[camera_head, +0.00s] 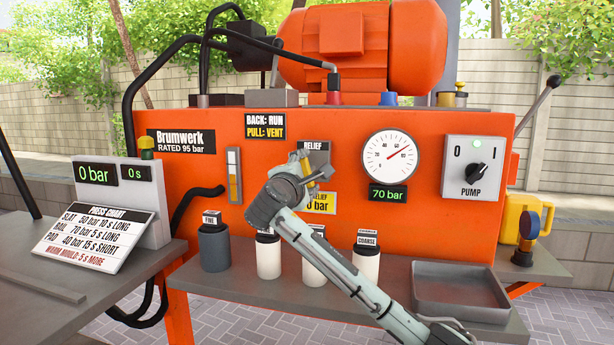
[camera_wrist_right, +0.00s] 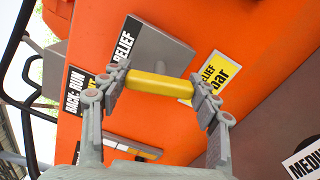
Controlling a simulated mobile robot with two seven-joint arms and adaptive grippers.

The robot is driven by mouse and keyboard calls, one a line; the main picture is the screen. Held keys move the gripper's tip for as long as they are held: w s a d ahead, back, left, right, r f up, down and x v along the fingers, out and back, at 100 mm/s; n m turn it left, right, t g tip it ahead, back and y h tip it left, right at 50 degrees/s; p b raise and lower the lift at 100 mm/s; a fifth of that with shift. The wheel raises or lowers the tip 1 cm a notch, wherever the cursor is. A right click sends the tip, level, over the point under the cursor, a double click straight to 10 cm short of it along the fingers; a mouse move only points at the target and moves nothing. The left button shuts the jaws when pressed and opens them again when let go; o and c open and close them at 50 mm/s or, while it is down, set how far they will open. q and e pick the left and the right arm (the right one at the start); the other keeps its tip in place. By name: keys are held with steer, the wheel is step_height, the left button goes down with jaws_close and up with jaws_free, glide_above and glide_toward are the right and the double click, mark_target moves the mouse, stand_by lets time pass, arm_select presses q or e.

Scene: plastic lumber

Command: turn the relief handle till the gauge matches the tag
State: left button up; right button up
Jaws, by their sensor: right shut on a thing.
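The relief handle is a yellow bar (camera_wrist_right: 160,84) in front of a grey plate labelled RELIEF (camera_head: 319,150). My right gripper (camera_head: 306,168) is at the panel, its fingers shut on the two ends of the bar. The arm hides most of the handle in the head view. The round gauge (camera_head: 389,157) stands right of it, needle pointing up and right; the display (camera_head: 388,194) below reads 70 bar. The yellow relief tag (camera_head: 323,204) is under the handle; its visible part reads "0 bar", the first digit hidden by my gripper. My left gripper is not in view.
The pump switch (camera_head: 475,168) is at the right with a green light lit. Several labelled canisters (camera_head: 268,255) stand on the shelf below, beside an empty grey tray (camera_head: 460,305). The press chart (camera_head: 96,238) and a 0 bar readout (camera_head: 95,174) are at the left.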

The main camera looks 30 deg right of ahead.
steer(key=shift+f+m, duration=0.15)
steer(key=shift+m, duration=0.95)
steer(key=shift+m+b, duration=0.4)
steer(key=shift+m, duration=0.3)
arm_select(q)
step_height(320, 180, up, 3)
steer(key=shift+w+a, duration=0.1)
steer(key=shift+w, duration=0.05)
arm_select(e)
steer(key=o, duration=1.2)
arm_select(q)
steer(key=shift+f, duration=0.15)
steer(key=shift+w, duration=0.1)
arm_select(e)
steer(key=shift+s+a, duration=0.1)
steer(key=v, duration=1.1)
steer(key=shift+s+a, duration=0.3)
